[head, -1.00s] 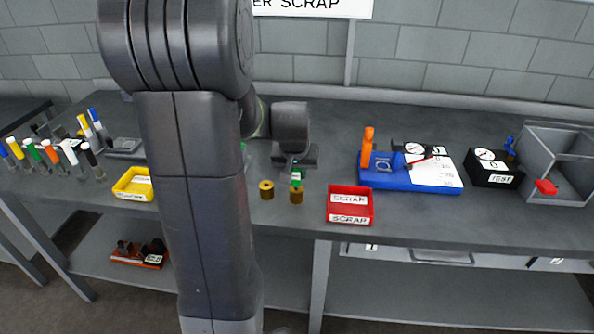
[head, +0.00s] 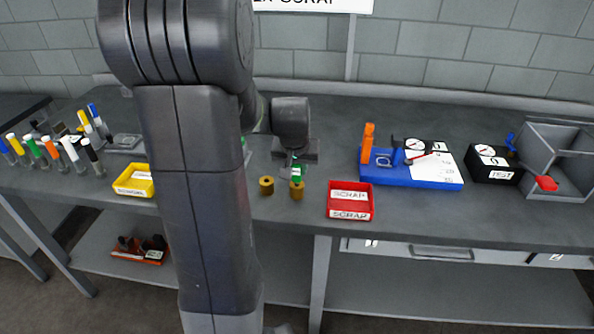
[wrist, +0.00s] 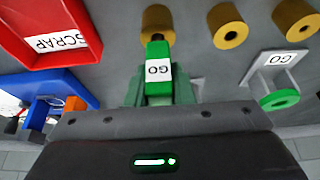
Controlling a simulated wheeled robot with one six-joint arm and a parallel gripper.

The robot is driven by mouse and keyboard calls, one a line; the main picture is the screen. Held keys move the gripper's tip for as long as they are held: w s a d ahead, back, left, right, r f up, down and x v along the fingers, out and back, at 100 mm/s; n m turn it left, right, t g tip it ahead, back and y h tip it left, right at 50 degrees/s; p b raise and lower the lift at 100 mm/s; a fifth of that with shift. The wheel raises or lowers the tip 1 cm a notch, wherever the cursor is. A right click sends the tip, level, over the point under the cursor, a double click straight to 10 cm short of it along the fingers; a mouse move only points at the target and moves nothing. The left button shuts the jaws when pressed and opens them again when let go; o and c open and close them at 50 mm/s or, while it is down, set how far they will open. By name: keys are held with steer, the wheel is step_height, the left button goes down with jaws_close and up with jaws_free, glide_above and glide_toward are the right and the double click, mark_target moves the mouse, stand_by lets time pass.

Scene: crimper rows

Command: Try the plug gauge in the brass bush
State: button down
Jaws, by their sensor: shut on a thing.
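My gripper (wrist: 158,92) is shut on the green plug gauge (wrist: 158,68), which carries a white GO label. In the head view the gauge (head: 297,172) hangs upright below my gripper, directly over a brass bush (head: 297,191) standing on the bench. In the wrist view the gauge's end meets the mouth of that bush (wrist: 157,17). I cannot tell how deep its nose sits, as the green body hides it. A second brass bush (head: 266,186) stands just left in the head view, and it also shows in the wrist view (wrist: 228,35).
A red SCRAP tray (head: 349,185) is close on the right, with a blue dial fixture (head: 440,182) beyond it. A yellow tray (head: 134,191) is left. In the wrist view a green ring (wrist: 280,100) with a GO tag stands near the bushes.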

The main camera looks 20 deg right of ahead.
steer(key=shift+r+p, duration=2.45)
steer(key=shift+r, duration=1.1)
